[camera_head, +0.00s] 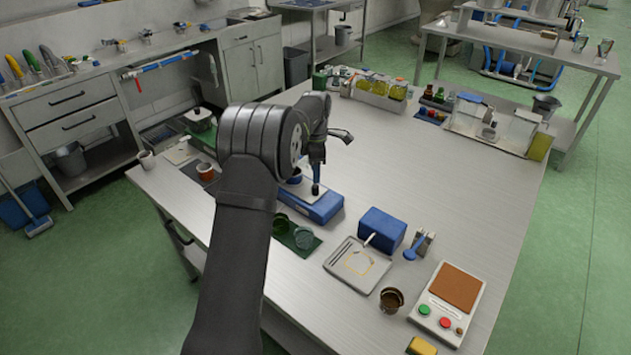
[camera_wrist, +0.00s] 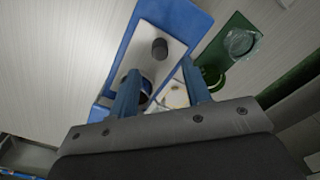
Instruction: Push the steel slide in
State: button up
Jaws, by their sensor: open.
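The steel slide (camera_wrist: 143,43) is a pale flat plate with a dark round knob (camera_wrist: 160,48), lying in a long blue base (camera_wrist: 186,14). In the head view the blue base (camera_head: 325,208) stands on the table under my arm, with part of the slide hidden. My gripper (camera_wrist: 160,69) is open, its two blue fingers apart over the near part of the base. The knob is just beyond the fingertips, and nothing is held between them. A round dark blue-rimmed thing shows partly between the fingers. I cannot tell whether the fingers touch the slide.
A green mat (camera_head: 278,236) with round dishes lies beside the base. A steel tray (camera_head: 341,275), a blue box (camera_head: 382,228) and a scale-like device with a brown top (camera_head: 455,286) stand nearer. Bottles and racks line the far side. The table's middle right is clear.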

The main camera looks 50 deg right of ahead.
notch_tip(320, 180, up, 11)
jog(key=shift+r, duration=0.2)
dwell(0.3)
jog(key=s+d+f+n+h, duration=0.3)
jog(key=s+d+f+h, duration=0.15)
jog(key=s+f, duration=0.25)
jog(key=n+t+h, duration=0.5)
jog(key=n+t, duration=0.5)
jog(key=n, duration=0.5)
send_near(316, 187)
jog(key=x, duration=1)
jog(key=shift+w+d+f, duration=0.15)
jog(key=shift+w, duration=0.1)
